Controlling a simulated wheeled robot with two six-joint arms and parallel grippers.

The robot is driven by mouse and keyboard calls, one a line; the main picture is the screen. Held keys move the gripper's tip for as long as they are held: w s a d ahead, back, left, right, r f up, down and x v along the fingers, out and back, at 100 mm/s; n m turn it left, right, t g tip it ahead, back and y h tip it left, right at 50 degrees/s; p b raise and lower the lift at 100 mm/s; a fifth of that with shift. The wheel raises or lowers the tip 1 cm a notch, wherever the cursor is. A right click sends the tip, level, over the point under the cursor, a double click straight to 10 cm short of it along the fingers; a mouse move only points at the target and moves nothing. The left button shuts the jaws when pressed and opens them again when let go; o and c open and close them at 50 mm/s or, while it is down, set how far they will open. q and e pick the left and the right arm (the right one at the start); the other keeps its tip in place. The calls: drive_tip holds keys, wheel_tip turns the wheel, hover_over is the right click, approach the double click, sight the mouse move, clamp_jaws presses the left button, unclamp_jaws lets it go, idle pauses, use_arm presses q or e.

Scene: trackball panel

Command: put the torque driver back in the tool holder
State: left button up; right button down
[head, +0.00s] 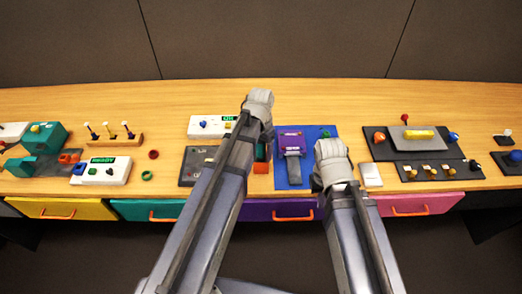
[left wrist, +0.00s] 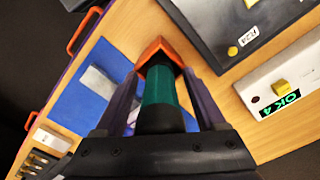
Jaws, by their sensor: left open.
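The torque driver's green handle (left wrist: 160,95) shows in the left wrist view between the two fingers of my left gripper (left wrist: 162,75). The jaws are open around it, one finger on each side. Beyond the handle is an orange square holder (left wrist: 158,50), and the handle lines up with it; how deep the driver sits in it is hidden.
The blue panel (head: 308,181) with a purple device stands right of the holder. A dark grey panel (head: 190,168) and a white OK panel (head: 203,131) lie to the left. More control panels stand at both sides. Coloured drawers (head: 70,209) line the front.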

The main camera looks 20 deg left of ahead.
use_arm(q)
wheel_tip(320, 180, up, 12)
drive_tip(key=p, duration=1.2)
drive_tip(key=shift+r, duration=0.1)
drive_tip(key=s+d+y, duration=0.1)
drive_tip(key=s+d, duration=0.9)
drive_tip(key=s, duration=0.4)
drive_tip(key=shift+s+d+n, duration=0.2)
drive_tip(key=shift+d+n, duration=0.05)
drive_tip(key=shift+n, duration=0.15)
